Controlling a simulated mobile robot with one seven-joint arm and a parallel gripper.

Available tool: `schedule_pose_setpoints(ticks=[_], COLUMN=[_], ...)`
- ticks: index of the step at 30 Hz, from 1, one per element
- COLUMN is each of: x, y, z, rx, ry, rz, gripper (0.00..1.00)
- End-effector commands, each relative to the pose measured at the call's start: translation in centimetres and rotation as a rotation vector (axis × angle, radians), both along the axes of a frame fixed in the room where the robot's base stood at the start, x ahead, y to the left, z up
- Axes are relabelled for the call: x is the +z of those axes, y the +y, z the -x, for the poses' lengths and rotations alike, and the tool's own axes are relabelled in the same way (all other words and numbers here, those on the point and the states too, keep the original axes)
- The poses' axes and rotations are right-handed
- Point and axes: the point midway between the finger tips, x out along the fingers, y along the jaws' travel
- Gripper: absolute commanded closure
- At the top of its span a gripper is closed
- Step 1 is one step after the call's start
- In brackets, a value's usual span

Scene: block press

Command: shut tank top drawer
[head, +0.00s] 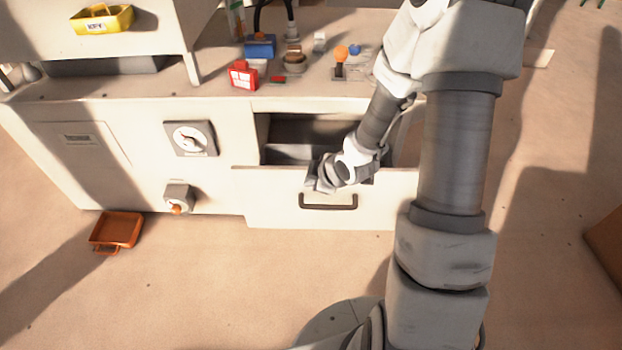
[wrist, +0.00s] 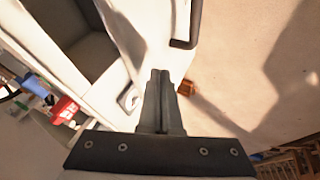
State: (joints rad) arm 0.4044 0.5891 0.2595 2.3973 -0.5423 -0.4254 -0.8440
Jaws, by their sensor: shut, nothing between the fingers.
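The drawer (head: 270,208) is a white front with a dark bar handle (head: 328,202), in the middle of the bench in the head view. It stands open, with its grey inside showing behind the front. In the wrist view the drawer's inside (wrist: 75,30) is at the upper left and the handle (wrist: 187,25) at the top. My gripper (head: 318,184) is at the drawer front, near its upper edge and above the handle. In the wrist view its fingers (wrist: 160,80) are together with nothing between them. I cannot tell whether they touch the front.
The bench top (head: 210,95) holds a red box (head: 243,76), a blue box (head: 260,46) and an orange-topped item (head: 340,55). Left of the drawer are a dial (head: 190,139) and a knob (head: 178,200). An orange tray (head: 118,230) lies on the floor, which is otherwise clear in front.

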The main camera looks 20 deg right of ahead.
Motion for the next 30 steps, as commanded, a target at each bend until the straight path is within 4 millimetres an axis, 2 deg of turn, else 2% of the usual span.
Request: schedule_pose_setpoints(ticks=[6,20,25,30], x=[0.0,0.1,0.2,0.3], y=[-0.4,-0.5,-0.9,-1.7], z=[-1.3,-1.6,-3.0,-5.7], rx=[0.002,0.000,-0.002,-0.002], ry=[0.000,0.001,0.000,0.000], rz=[0.000,0.000,-0.001,-0.001], gripper=[1.00,1.00,1.00,1.00])
